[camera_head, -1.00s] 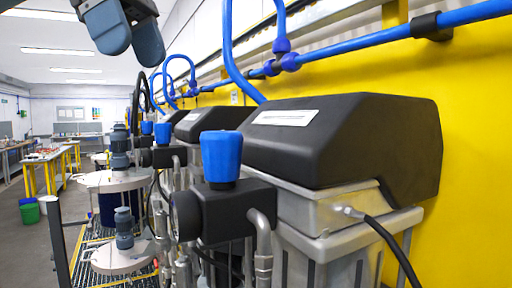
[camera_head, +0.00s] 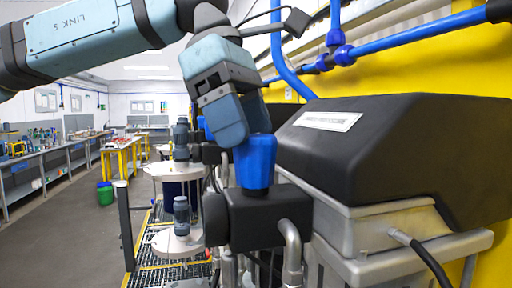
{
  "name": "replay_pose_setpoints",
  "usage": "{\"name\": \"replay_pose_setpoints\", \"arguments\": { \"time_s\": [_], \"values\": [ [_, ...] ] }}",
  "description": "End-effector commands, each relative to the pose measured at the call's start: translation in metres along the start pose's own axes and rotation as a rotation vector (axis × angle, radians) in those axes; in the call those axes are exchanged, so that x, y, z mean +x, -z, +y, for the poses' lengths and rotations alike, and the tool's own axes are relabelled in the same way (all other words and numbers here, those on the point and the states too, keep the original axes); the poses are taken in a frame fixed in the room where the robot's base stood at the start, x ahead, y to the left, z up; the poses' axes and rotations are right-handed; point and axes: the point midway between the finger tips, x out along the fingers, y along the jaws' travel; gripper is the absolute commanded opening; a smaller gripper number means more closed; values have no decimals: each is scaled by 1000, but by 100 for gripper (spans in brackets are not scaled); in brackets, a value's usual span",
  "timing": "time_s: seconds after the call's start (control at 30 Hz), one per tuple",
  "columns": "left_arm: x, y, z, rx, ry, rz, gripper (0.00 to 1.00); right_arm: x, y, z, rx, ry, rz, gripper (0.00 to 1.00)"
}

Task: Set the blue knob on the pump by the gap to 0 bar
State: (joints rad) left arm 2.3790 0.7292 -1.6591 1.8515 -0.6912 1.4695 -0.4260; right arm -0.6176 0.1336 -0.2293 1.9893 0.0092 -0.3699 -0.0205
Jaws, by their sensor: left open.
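The nearest pump has a black cover (camera_head: 370,150) and a black regulator block (camera_head: 262,215) with an upright blue knob (camera_head: 257,168) on top. A round gauge (camera_head: 214,220) sits on the block's left side; its face is seen edge-on, so I cannot read it. My left gripper (camera_head: 243,120) is open and points down at the knob's top from the upper left. One finger overlaps the knob's upper left edge in the picture. I cannot tell whether it touches. My right gripper is not in view.
Another blue knob (camera_head: 203,127) shows partly behind my gripper on a farther pump. Blue pipes (camera_head: 400,40) run along the yellow wall (camera_head: 440,75). Drum agitators (camera_head: 181,215) stand left of the pumps over a grating. The floor (camera_head: 80,235) at left is clear.

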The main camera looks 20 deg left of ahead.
Motion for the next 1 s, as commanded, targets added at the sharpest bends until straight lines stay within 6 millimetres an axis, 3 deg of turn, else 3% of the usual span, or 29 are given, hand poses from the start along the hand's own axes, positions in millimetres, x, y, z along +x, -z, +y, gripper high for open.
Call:
{"name": "replay_pose_setpoints", "arguments": {
  "time_s": [0.23, 0.6, 0.63, 0.77, 1.0],
  "values": [
    [32, 0, -1, 1, 0, 1, 64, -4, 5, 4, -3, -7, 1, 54],
    [39, 0, 0, 1, -1, -1, 64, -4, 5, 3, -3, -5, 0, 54],
    [39, 0, 0, 1, -1, -1, 62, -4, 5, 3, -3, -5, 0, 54],
    [39, 0, 0, 1, -1, -1, 32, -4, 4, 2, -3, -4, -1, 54],
    [40, 0, 0, -9, -5, -1, 31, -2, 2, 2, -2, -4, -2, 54]
  ]
}}
